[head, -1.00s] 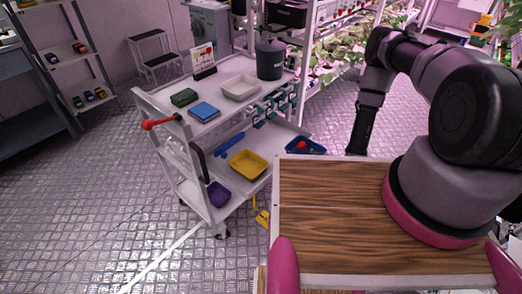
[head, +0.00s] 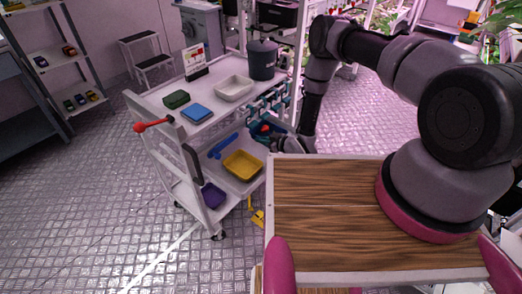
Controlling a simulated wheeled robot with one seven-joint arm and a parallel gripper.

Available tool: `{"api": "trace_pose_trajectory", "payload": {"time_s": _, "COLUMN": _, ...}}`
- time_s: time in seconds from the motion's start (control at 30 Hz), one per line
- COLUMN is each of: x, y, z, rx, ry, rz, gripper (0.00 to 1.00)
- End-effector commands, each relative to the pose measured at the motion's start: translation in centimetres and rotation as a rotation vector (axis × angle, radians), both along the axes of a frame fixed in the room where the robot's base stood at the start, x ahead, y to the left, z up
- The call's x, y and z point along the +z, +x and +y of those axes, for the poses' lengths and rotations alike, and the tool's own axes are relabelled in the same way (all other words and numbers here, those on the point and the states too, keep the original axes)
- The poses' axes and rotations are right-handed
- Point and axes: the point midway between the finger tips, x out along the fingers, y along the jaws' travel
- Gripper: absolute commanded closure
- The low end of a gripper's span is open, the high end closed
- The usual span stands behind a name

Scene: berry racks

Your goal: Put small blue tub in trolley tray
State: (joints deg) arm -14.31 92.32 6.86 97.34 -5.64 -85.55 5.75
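A small blue tub (head: 256,136) with something red in it is at the trolley's right side, above the floor. My gripper (head: 276,143) reaches down to its right edge and appears shut on its rim; the fingers are small and dark. The trolley (head: 150,106) stands left of my arm. A white, empty tray (head: 234,96) lies on its top shelf, above and left of the tub. A yellow tray (head: 243,177) lies on the lower shelf.
The trolley top also holds a green box (head: 176,99), a flat blue box (head: 197,113), a dark bin (head: 262,60) and a sign (head: 195,60). A purple tub (head: 213,195) is on the lower shelf. My wood-topped base fills the front right. Floor at left is clear.

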Motion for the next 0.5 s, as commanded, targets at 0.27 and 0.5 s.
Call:
{"api": "trace_pose_trajectory", "payload": {"time_s": 0.27, "x": -2.1, "y": 0.0, "z": 0.0, "rx": 0.001, "ry": -0.001, "rz": -0.003, "gripper": 1.00}}
{"api": "trace_pose_trajectory", "payload": {"time_s": 0.5, "x": -5.3, "y": -0.1, "z": 0.0, "rx": 0.002, "ry": -0.002, "rz": -0.002, "gripper": 1.00}}
